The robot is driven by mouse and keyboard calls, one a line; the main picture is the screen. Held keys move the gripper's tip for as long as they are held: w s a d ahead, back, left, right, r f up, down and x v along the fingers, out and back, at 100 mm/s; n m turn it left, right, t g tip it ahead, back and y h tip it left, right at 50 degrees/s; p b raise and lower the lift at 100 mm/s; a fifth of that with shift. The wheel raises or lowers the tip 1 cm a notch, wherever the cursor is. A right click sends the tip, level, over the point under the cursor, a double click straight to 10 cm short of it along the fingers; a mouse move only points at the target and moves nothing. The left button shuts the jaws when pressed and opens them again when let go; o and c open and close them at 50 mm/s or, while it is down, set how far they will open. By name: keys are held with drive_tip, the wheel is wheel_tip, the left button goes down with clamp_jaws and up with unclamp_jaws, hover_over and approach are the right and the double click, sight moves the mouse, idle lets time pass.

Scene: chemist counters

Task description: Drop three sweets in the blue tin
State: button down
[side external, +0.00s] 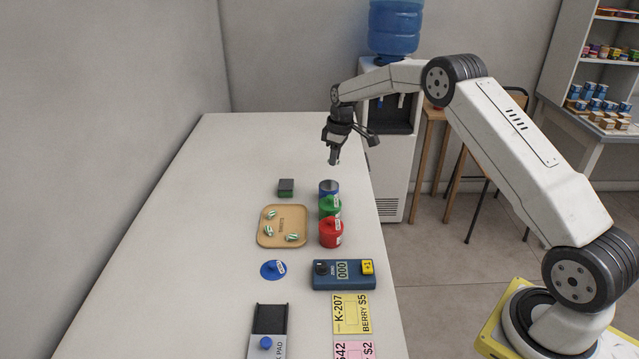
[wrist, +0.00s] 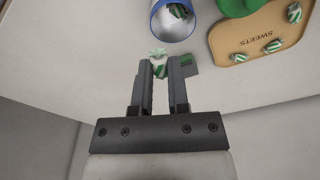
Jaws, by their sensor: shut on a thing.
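The blue tin (side external: 328,192) stands open at the far end of a row of tins. In the wrist view the blue tin (wrist: 156,26) shows green-and-white sweets (wrist: 178,10) inside; I cannot tell how many. My gripper (side external: 335,160) is above and slightly beyond the tin. In the wrist view my gripper (wrist: 159,64) is shut on a striped sweet (wrist: 158,55), just outside the tin's rim in that picture. The tan sweets tray (side external: 282,209) holds three sweets. A round blue lid (side external: 268,270) lies flat on the counter.
The green tin (side external: 330,208) and red tin (side external: 331,235) stand lidded beside the tray. A dark-and-green block (side external: 286,187) sits behind the tray. A counter device (side external: 343,275), price cards (side external: 351,313) and a pad (side external: 269,320) are nearer. The counter's left side is clear.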

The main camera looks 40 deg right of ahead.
drive_tip(key=shift+f, duration=0.1)
drive_tip(key=shift+f, duration=2.9)
drive_tip(key=c, duration=0.5)
unclamp_jaws()
drive_tip(key=shift+c, duration=0.2)
drive_tip(key=shift+r, duration=0.2)
drive_tip(key=shift+s+d+r, duration=0.1)
drive_tip(key=shift+s+r, duration=0.05)
drive_tip(key=shift+r, duration=1.1)
drive_tip(key=shift+s+d+r, duration=0.1)
drive_tip(key=shift+s+r, duration=0.05)
drive_tip(key=shift+r, duration=1.05)
drive_tip(key=shift+s+r, duration=0.15)
drive_tip(key=shift+r, duration=1.1)
drive_tip(key=shift+a, duration=0.1)
